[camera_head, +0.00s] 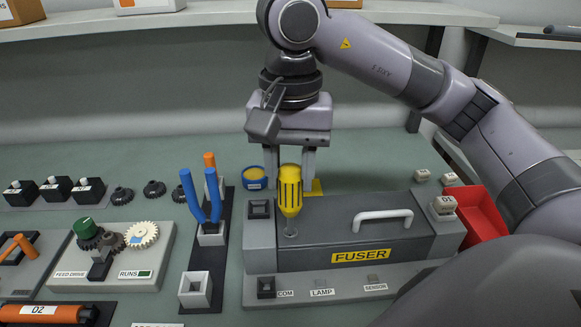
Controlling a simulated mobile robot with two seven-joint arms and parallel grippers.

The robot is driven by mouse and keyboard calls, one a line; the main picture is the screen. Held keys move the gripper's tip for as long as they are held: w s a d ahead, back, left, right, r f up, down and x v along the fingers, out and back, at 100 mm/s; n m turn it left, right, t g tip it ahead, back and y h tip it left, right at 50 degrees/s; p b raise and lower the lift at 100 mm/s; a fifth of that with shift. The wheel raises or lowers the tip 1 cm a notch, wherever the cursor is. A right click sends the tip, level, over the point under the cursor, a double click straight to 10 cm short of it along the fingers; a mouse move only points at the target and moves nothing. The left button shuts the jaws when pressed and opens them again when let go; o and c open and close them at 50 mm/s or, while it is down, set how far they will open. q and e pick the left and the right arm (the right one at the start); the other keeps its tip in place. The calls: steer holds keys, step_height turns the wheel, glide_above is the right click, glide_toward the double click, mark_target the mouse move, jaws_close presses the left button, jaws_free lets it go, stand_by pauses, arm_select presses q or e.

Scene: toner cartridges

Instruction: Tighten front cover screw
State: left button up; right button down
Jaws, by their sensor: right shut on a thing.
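My right gripper (290,168) points down over the fuser unit (335,225), its fingers on either side of the top of a yellow screwdriver (290,192). It is shut on the handle. The screwdriver stands upright. Its short shaft reaches down to a round grey screw head (290,234) at the left part of the dark front cover, near the yellow FUSER label (361,255). The tip appears to meet the screw, but exact contact is too small to tell. My left gripper is out of view.
A white handle (383,214) rises from the cover. A tool holder (195,290) with blue-handled pliers (201,200) stands left of the unit. Left of that are a gear board (150,262) and an orange cylinder (45,314). A red tray (480,212) lies at right.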

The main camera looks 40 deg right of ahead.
steer(key=shift+m, duration=0.5)
steer(key=shift+f, duration=0.1)
steer(key=m, duration=0.5)
steer(key=shift+m, duration=1)
steer(key=m, duration=0.4)
steer(key=shift+r+p, duration=0.5)
steer(key=shift+p, duration=0.1)
steer(key=shift+r, duration=0.1)
